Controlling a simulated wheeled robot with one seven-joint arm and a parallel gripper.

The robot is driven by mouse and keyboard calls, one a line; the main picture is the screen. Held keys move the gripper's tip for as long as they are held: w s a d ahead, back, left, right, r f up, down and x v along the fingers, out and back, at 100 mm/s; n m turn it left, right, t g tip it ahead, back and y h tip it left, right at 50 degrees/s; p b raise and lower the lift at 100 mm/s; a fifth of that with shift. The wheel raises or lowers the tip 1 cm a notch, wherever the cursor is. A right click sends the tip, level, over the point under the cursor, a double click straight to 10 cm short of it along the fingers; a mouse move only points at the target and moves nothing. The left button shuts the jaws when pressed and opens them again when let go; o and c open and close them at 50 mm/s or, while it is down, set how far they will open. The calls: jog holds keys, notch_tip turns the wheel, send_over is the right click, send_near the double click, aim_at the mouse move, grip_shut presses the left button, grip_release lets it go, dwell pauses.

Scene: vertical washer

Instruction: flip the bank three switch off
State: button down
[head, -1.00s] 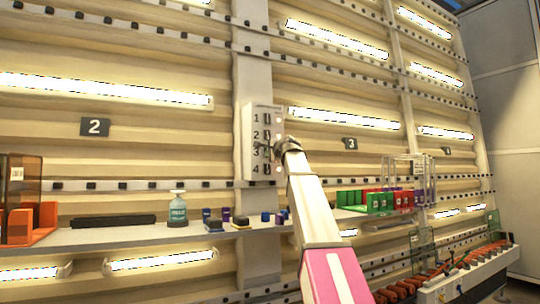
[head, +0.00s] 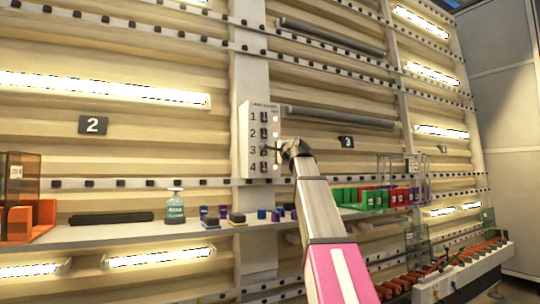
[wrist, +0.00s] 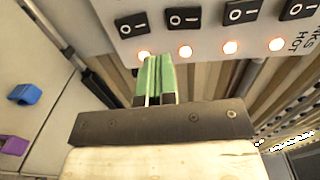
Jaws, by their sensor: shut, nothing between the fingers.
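The white switch panel (head: 261,140) hangs on the post, with rows numbered 1 to 4. In the wrist view it lies across the top, turned sideways, with black rocker switches marked O and I. The bank three switch (wrist: 183,18) is second from the left there; which way it is tipped is too fine to tell. Glowing orange indicators sit below the switches. My gripper (head: 276,150) is at the panel's right side by the lower rows. In the wrist view its green fingers (wrist: 157,65) are together and empty, tips just below the panel switches, near the two left indicators.
Bay 3's upper tube (head: 330,36) and middle tube (head: 340,117) are dark, by the number 3 plate (head: 346,142). Bay 2's tube (head: 105,88) is lit. A shelf (head: 130,236) below the panel holds a bottle (head: 175,207), small blocks and coloured bins.

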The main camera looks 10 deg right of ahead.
jog(key=v, duration=0.2)
jog(key=f+v, duration=0.1)
jog(key=v, duration=0.1)
jog(key=shift+s+d, duration=0.15)
jog(key=shift+s, duration=0.25)
jog(key=shift+s, duration=0.1)
